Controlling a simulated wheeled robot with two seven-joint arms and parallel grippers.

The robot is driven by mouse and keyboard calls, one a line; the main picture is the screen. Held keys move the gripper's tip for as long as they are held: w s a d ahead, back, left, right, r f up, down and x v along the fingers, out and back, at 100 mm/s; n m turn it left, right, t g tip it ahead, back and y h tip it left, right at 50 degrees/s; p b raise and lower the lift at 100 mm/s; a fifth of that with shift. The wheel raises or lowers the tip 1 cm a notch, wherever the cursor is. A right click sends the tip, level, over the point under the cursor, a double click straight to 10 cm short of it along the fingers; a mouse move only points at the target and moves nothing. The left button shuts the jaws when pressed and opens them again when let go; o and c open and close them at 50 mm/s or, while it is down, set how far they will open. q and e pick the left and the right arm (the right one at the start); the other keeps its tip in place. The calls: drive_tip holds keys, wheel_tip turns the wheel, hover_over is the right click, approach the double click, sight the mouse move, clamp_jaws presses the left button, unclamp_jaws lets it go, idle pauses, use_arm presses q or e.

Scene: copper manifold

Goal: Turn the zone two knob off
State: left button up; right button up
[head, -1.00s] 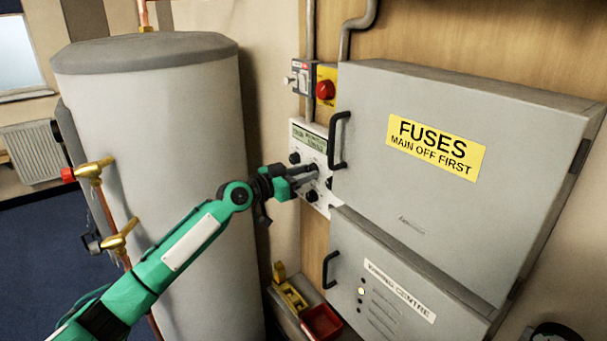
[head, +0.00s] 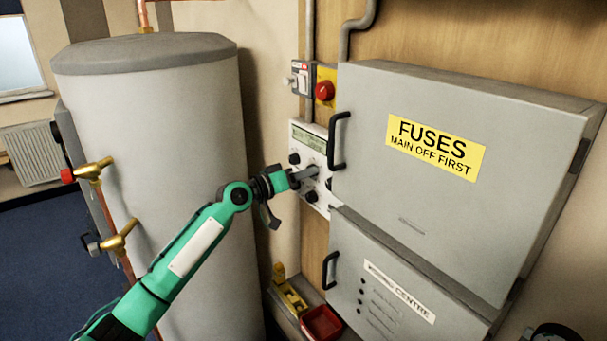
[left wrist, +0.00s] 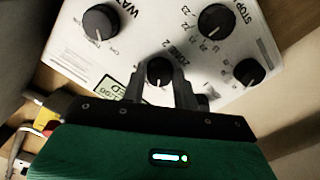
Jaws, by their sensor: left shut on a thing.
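The zone two knob (left wrist: 159,70) is a round black knob on the white control panel (left wrist: 75,50). In the left wrist view the "ZONE 2" lettering is beside it, and a pale pointer mark on it faces the lower edge of the picture. My left gripper (left wrist: 159,80) is shut on this knob, with one finger on each side. In the head view my left gripper (head: 309,174) reaches the panel (head: 318,140) from the left and hides much of the knob. My right gripper is not in view.
Other black knobs (left wrist: 215,22) (left wrist: 250,72) (left wrist: 100,22) sit close around the gripper. The fuse cabinet (head: 450,220) and its black handle (head: 338,140) stand just right of the panel. A red switch (head: 325,90) is above, a grey cylinder (head: 165,230) left.

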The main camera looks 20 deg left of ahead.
use_arm(q)
drive_tip(key=shift+n, duration=1.1)
drive_tip(key=o, duration=1)
drive_tip(key=shift+c, duration=0.2)
drive_tip(key=b+v, duration=0.5)
drive_tip(key=v, duration=0.9)
drive_tip(key=shift+w, duration=0.1)
